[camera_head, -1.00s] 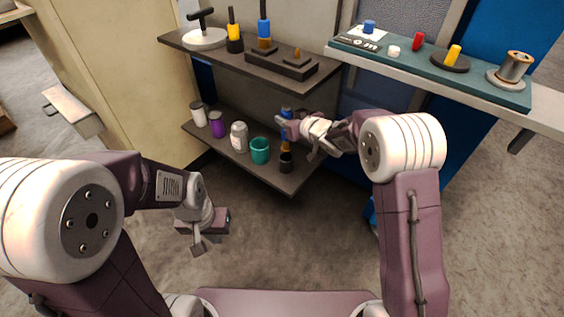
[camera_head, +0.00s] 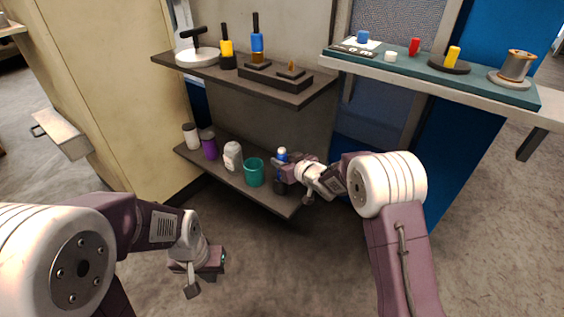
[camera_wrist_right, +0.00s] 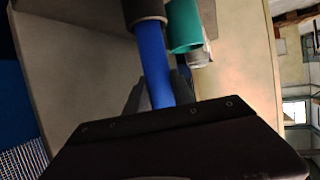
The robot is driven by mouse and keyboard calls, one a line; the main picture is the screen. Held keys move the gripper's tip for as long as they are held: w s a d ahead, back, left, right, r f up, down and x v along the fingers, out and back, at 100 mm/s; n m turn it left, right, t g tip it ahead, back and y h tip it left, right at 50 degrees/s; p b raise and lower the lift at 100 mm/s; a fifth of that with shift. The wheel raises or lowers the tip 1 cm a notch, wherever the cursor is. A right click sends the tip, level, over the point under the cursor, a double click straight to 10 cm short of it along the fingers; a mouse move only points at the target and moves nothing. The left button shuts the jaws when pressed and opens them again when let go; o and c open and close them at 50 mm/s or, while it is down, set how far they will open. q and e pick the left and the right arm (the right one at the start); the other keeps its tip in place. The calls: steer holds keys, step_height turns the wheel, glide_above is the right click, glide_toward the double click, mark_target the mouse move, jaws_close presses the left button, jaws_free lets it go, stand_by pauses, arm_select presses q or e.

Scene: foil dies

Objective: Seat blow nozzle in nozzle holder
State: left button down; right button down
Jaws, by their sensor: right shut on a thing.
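My right gripper (camera_head: 284,170) is at the front right of the lower shelf, shut on the blue blow nozzle (camera_head: 282,154), whose blue top shows above the fingers. In the right wrist view the nozzle is a long blue rod (camera_wrist_right: 155,60) between the fingers (camera_wrist_right: 160,95). Its far end meets a dark round cup, apparently the nozzle holder (camera_wrist_right: 143,10). The holder also shows in the head view (camera_head: 280,187), below the gripper. The nozzle's lower part is hidden, so I cannot tell how deep it sits. My left gripper (camera_head: 215,263) hangs low over the floor, away from the shelves; its jaw opening is unclear.
A teal cup (camera_head: 254,173) stands just left of the holder, with a grey can (camera_head: 233,156), purple jar (camera_head: 209,146) and white jar (camera_head: 190,136) further left. The upper shelf (camera_head: 185,73) overhangs behind. A teal-topped bench (camera_head: 425,77) is at the right.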

steer(key=c, duration=1.1)
jaws_free()
steer(key=shift+r, duration=0.1)
steer(key=shift+s+d+r+p, duration=0.15)
steer(key=shift+s+r+p, duration=0.1)
steer(key=shift+p, duration=0.1)
steer(key=p+v, duration=0.4)
steer(key=v, duration=0.6)
steer(key=s+d+f+m+g+h, duration=0.2)
steer(key=s+d+h, duration=0.1)
steer(key=s+d, duration=0.25)
steer(key=s+d+f+m+g+h, duration=0.2)
steer(key=s+d+f+h, duration=0.15)
steer(key=d, duration=0.25)
steer(key=s+g, duration=0.2)
steer(key=s, duration=0.4)
steer(key=s+m+g, duration=0.1)
steer(key=s+g, duration=0.1)
steer(key=s, duration=0.3)
steer(key=s+d+f+m+g, duration=0.1)
steer(key=s+g, duration=0.1)
steer(key=s, duration=0.4)
steer(key=shift+s+f, duration=0.1)
steer(key=shift+s, duration=0.3)
